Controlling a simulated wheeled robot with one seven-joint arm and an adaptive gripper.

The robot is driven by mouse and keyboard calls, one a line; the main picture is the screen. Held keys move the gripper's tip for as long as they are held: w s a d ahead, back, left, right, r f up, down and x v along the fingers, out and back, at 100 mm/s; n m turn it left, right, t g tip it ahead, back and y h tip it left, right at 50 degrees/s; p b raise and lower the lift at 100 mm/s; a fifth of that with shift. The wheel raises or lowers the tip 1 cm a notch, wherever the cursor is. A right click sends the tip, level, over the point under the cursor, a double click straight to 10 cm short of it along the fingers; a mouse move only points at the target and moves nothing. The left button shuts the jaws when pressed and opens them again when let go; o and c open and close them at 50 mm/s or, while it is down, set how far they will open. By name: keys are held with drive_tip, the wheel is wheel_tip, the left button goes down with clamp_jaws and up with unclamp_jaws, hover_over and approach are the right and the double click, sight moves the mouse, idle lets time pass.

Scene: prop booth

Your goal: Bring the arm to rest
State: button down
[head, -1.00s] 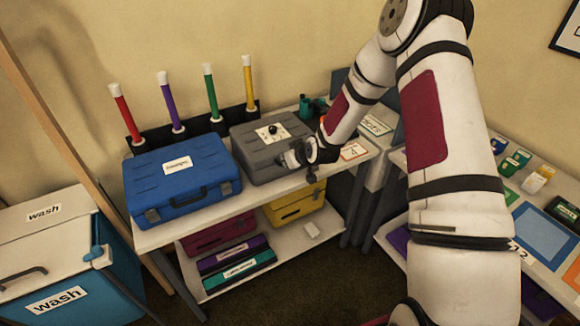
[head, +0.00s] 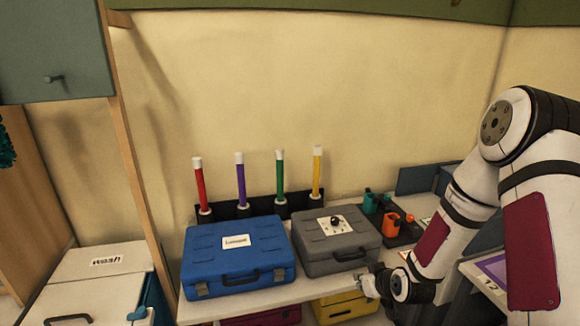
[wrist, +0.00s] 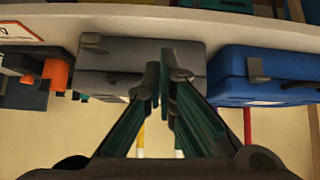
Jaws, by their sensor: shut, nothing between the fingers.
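My gripper (head: 370,284) is at the front edge of the table shelf, just in front of the grey case in the head view. In the wrist view my gripper's fingertips (wrist: 162,62) are together with nothing between them. The wrist view appears upside down. The grey case (head: 312,256) lies beyond the fingers and also shows in the wrist view (wrist: 110,55). Whether the fingers touch it, I cannot tell. My arm comes in from the right side of the head view, bent at the elbow.
A blue case (head: 215,262) stands left of the grey case. Red, purple, green and yellow sticks stand in a black rack (head: 260,208) behind. Orange and teal cups (head: 391,220) sit at right. A white-lidded wash bin (head: 85,275) is at lower left. A green cabinet (head: 60,60) hangs upper left.

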drive_tip(key=s+r+g+h, duration=0.1)
drive_tip(key=s+r, duration=0.4)
drive_tip(key=r, duration=0.7)
drive_tip(key=s+r+g+h, duration=0.15)
drive_tip(key=s+r, duration=0.35)
drive_tip(key=r, duration=0.8)
drive_tip(key=s+a+r+m, duration=0.1)
drive_tip(key=s+r, duration=0.4)
drive_tip(key=s, duration=0.5)
drive_tip(key=s+a+r+m, duration=0.2)
drive_tip(key=s+r, duration=0.3)
drive_tip(key=s, duration=0.5)
drive_tip(key=shift+s+a+g+y, duration=0.35)
drive_tip(key=shift+a, duration=0.45)
drive_tip(key=shift+r, duration=0.1)
drive_tip(key=shift+d, duration=0.2)
